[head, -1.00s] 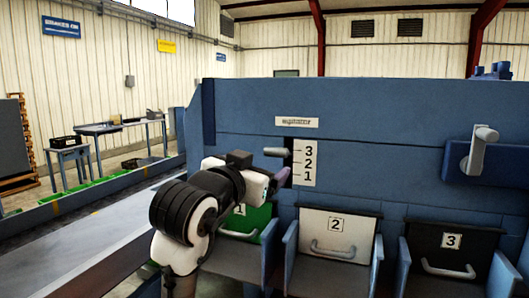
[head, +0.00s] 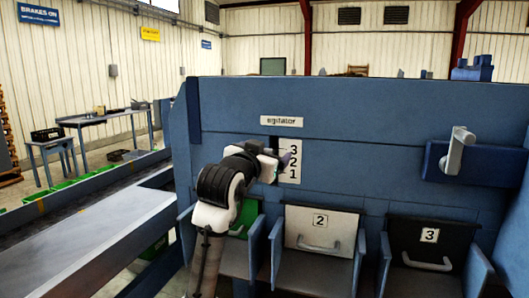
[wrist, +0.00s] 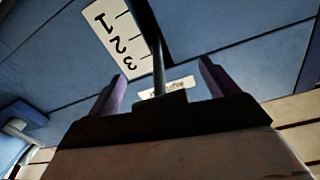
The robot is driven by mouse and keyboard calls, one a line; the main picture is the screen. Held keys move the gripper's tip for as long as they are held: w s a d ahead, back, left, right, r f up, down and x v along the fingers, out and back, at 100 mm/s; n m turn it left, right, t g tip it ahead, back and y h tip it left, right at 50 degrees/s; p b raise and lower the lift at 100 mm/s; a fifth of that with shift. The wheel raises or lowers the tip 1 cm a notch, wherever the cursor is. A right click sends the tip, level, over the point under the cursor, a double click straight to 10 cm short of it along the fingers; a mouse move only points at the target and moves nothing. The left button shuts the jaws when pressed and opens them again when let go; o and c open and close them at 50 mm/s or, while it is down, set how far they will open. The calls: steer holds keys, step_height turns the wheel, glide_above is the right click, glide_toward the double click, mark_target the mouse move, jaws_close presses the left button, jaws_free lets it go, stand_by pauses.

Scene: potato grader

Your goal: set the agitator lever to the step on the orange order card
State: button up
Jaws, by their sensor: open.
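The agitator panel has a white scale (head: 290,173) marked 3, 2, 1 from top to bottom, below an "agitator" label (head: 281,121). My gripper (head: 284,160) is at the scale's left side in the head view and hides the lever there. In the wrist view, my gripper (wrist: 160,70) is open, with a purple finger on each side. A dark rod, seemingly the lever (wrist: 158,75), runs between the fingers without clear contact. The scale (wrist: 110,35) is at the upper left there. The lever's exact step cannot be told. No orange order card is in view.
Below the panel are bins numbered 2 (head: 320,228) and 3 (head: 428,245), and a green one partly behind my arm. A grey handle on a blue box (head: 480,165) is at the right. A conveyor (head: 80,240) runs along the left.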

steer(key=c, duration=1.3)
steer(key=shift+w+d+r+p, duration=0.1)
steer(key=shift+w+r+p, duration=0.05)
steer(key=shift+r+p, duration=0.35)
steer(key=shift+w+r+p, duration=0.1)
steer(key=shift+r+p, duration=0.2)
steer(key=shift+r, duration=0.3)
steer(key=shift+c, duration=0.4)
steer(key=o, duration=1.4)
steer(key=shift+f, duration=0.15)
steer(key=b+v, duration=0.4)
steer(key=v, duration=0.9)
steer(key=shift+s, duration=0.4)
